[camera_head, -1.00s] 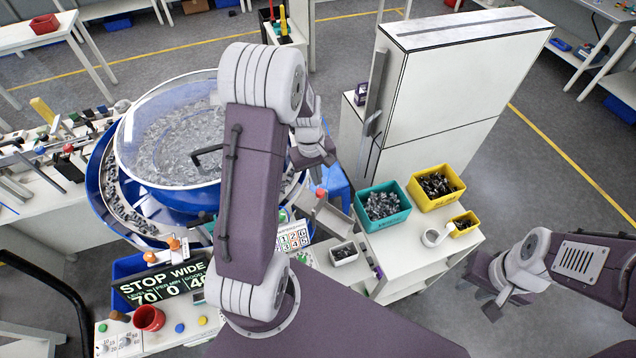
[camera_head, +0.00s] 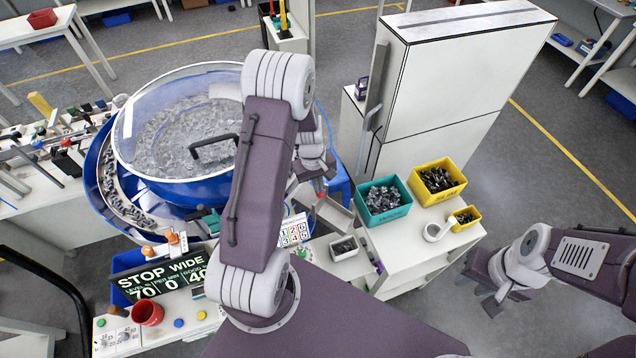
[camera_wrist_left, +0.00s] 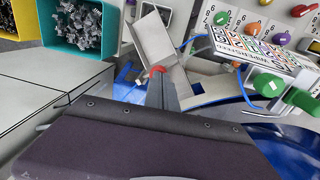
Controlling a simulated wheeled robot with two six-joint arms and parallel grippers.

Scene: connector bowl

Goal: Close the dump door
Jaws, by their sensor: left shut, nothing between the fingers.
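A grey metal chute with a plate-like flap (camera_head: 333,212) sits at the right side of the blue bowl feeder; I cannot tell for sure which plate is the dump door or how far open it is. It also shows in the left wrist view (camera_wrist_left: 150,42). A red knob (camera_wrist_left: 157,70) shows at the tip of my left gripper (camera_wrist_left: 161,84), seeming to touch or nearly touch it. In the head view my left gripper (camera_head: 322,172) is shut and empty, just above the chute. My right gripper (camera_head: 490,300) hangs at the right, away from it; its jaws are unclear.
The clear-covered bowl (camera_head: 180,125) stands left of my left arm. A teal bin (camera_head: 383,197) and a yellow bin (camera_head: 436,181) of parts stand on the white bench at right. A tall white cabinet (camera_head: 455,85) rises behind them. A small white tray (camera_head: 343,247) lies close to the chute.

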